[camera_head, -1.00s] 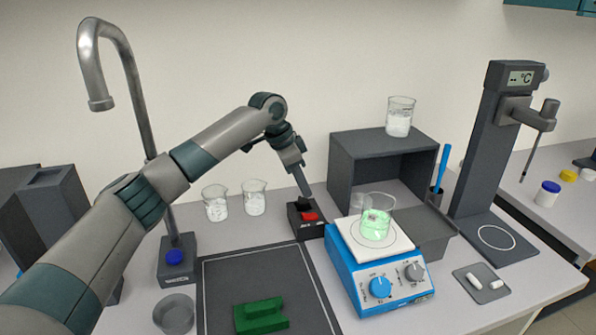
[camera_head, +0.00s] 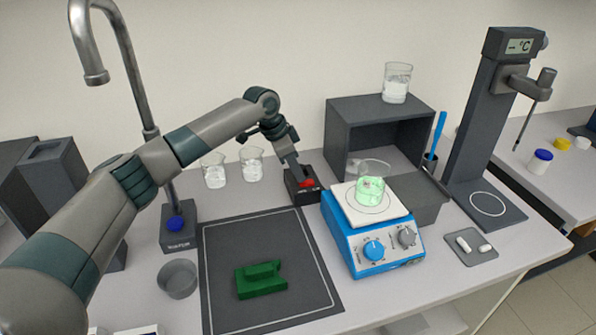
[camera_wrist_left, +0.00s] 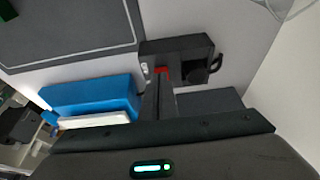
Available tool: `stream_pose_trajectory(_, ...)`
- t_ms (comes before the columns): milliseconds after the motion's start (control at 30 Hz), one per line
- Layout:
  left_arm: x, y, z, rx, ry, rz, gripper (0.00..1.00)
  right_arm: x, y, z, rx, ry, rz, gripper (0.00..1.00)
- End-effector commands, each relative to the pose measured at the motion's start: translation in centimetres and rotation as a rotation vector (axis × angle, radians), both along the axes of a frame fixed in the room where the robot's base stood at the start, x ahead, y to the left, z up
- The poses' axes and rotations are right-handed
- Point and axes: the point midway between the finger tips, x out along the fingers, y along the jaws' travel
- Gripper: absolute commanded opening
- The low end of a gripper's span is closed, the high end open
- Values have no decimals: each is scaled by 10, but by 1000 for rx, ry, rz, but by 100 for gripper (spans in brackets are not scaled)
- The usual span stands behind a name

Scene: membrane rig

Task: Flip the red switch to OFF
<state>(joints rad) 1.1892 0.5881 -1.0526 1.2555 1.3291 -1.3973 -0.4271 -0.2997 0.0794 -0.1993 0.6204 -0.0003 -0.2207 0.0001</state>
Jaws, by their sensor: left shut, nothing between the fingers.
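The red switch (camera_head: 306,183) sits on a small black box (camera_head: 303,196) behind the dark mat, left of the blue hotplate. In the left wrist view the red switch (camera_wrist_left: 162,71) shows just beyond my fingertips, on the black box (camera_wrist_left: 190,48). My left gripper (camera_head: 293,165) is shut and empty, pointing down at the box beside the red switch. Its closed fingers also show in the left wrist view (camera_wrist_left: 160,95) and partly cover the switch. I cannot tell whether they touch it. My right gripper is not in view.
The blue hotplate (camera_head: 376,247) with a beaker of green liquid (camera_head: 370,191) stands right of the box. Two beakers (camera_head: 252,166) of white powder stand behind it to the left. A green block (camera_head: 261,280) lies on the dark mat (camera_head: 225,240). A grey shelf (camera_head: 346,140) stands behind.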

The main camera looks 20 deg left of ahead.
Motion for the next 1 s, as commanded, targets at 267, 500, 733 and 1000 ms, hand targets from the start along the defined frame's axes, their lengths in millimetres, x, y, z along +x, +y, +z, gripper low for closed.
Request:
stream_pose_trajectory(267,-6,8,-14,-97,-60,1,0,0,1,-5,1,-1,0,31)
stream_pose_trajectory(500,-4,6,-11,-101,-66,-1,0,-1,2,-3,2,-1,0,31)
stream_pose_trajectory(733,-2,2,-7,-101,-66,-1,0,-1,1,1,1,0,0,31)
stream_pose_trajectory(1000,3,-5,-3,-100,-65,-1,0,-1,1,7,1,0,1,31)
